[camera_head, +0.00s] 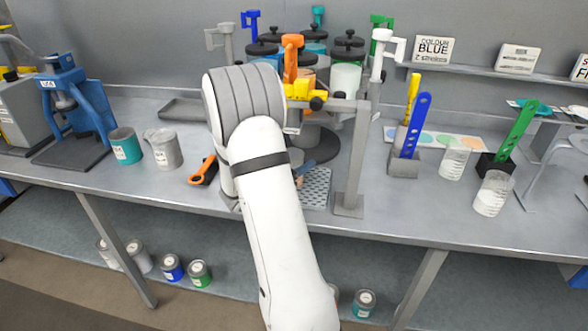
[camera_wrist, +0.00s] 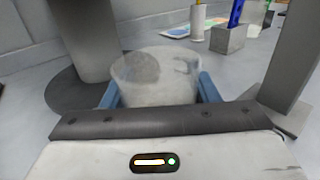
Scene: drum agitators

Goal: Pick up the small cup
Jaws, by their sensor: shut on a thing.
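The small cup (camera_wrist: 150,82) is pale, whitish-grey and open-topped, and it stands upright in the wrist view. My gripper (camera_wrist: 157,88) has its blue fingers on the left and right sides of the cup and is shut on it. A round dark base lies behind it to the left. In the head view my arm hides the cup, and only a bit of a blue finger shows beside the arm. I cannot tell whether the cup's bottom touches the surface below.
A grey post (camera_head: 353,165) stands close to the right of my gripper. A perforated drip plate (camera_head: 316,190) lies below it. A grey jug (camera_head: 164,148), a teal can (camera_head: 125,146) and an orange-handled tool (camera_head: 203,171) are to the left. Measuring beakers (camera_head: 493,193) stand to the right.

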